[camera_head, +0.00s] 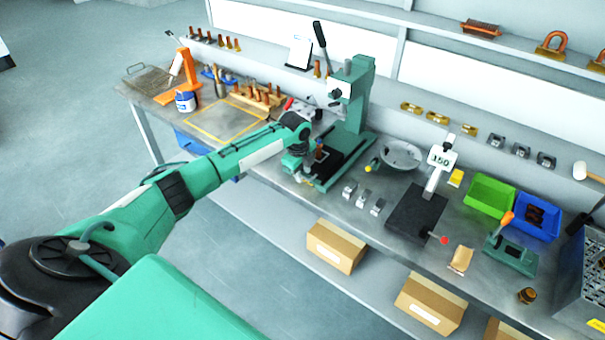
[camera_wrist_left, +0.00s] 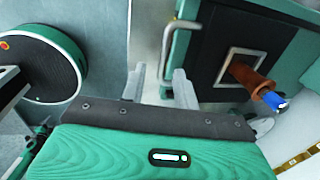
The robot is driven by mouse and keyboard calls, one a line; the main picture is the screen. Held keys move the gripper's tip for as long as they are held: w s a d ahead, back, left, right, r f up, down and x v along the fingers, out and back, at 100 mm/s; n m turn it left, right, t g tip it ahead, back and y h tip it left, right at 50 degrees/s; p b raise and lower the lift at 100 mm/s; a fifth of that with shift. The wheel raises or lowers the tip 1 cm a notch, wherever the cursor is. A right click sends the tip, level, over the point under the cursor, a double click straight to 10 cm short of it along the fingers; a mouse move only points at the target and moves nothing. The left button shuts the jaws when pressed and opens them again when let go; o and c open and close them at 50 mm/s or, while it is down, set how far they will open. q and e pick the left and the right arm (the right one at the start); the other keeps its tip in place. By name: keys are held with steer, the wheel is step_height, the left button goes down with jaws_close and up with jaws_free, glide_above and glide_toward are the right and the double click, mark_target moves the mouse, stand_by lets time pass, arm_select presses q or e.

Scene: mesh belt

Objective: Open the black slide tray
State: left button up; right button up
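The black slide tray (camera_wrist_left: 212,62) sits in the base of the green press (camera_head: 352,95); it shows in the head view (camera_head: 352,160) just right of my left gripper. A pale metal handle (camera_wrist_left: 168,42) runs along the tray's near side in the wrist view. On the tray is a square metal frame with a brown piece (camera_wrist_left: 252,80) with a blue end in it. My left gripper (camera_wrist_left: 160,78) has its two grey fingers apart, with the handle's lower end appearing at the gap; I cannot tell whether they touch. My right gripper is out of view.
Small metal blocks (camera_head: 362,199) and a round dish (camera_head: 400,155) lie right of the press. Cardboard boxes (camera_head: 335,247) sit below the bench.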

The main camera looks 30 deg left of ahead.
arm_select(q)
step_height(320, 180, up, 13)
steer(key=s+b, duration=0.2)
steer(key=b, duration=0.1)
steer(key=shift+s+a+f, duration=0.15)
steer(key=shift+s, duration=0.15)
steer(key=shift+f, duration=0.1)
